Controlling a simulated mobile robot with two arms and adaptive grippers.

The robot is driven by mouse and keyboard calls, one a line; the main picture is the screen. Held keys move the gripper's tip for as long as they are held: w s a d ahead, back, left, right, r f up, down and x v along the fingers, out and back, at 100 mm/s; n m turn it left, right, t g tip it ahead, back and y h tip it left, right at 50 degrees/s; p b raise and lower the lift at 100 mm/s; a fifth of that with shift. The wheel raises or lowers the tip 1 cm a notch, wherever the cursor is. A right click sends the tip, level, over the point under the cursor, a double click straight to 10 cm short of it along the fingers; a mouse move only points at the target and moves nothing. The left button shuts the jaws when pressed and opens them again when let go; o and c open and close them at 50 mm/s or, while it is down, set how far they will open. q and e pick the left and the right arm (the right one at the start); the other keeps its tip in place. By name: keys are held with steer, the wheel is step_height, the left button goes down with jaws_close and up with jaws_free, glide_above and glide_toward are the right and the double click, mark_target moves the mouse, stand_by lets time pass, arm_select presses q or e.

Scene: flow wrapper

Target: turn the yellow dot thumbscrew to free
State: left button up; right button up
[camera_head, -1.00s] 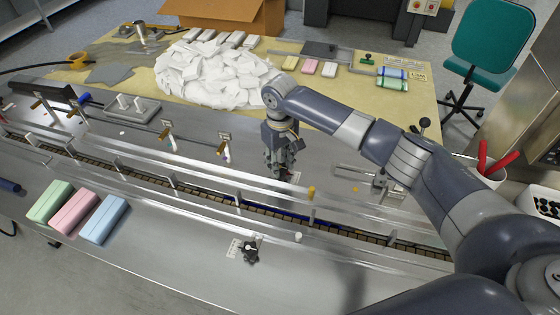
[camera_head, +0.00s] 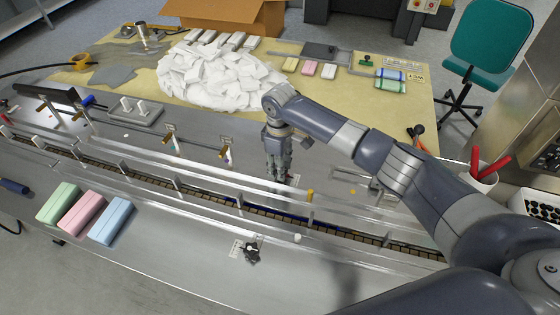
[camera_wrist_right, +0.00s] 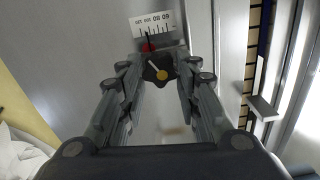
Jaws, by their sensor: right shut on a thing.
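The yellow dot thumbscrew (camera_wrist_right: 157,68) is a small dark knob with a yellow dot and a pale line on its top. It sits just below a white scale plate (camera_wrist_right: 152,24) with a red mark beside it in the right wrist view. My right gripper (camera_wrist_right: 161,77) is shut on the knob, with a finger on each side. In the head view my right gripper (camera_head: 278,174) points down at the machine deck behind the rails, and its fingers hide the knob. My left gripper is not in view.
Long metal rails (camera_head: 190,182) run along the conveyor in front of my right gripper. Another dark knob (camera_head: 251,252) stands on the front deck. Green, pink (camera_head: 82,213) and blue packs lie at the left. A white pile (camera_head: 212,77) lies on the back table.

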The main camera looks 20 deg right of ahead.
steer(key=n+p, duration=0.1)
steer(key=n, duration=0.3)
steer(key=shift+r+n, duration=0.1)
steer(key=shift+n, duration=0.2)
steer(key=n+p, duration=0.1)
steer(key=n, duration=0.4)
steer(key=shift+s+a+n, duration=0.1)
steer(key=shift+s+n, duration=0.05)
steer(key=shift+n, duration=0.15)
steer(key=n, duration=0.5)
steer(key=shift+s, duration=0.1)
steer(key=n+b, duration=0.1)
steer(key=n, duration=0.5)
steer(key=shift+n, duration=0.3)
steer(key=o, duration=1.1)
steer(key=shift+s, duration=0.1)
steer(key=shift+c, duration=0.2)
step_height(320, 180, up, 12)
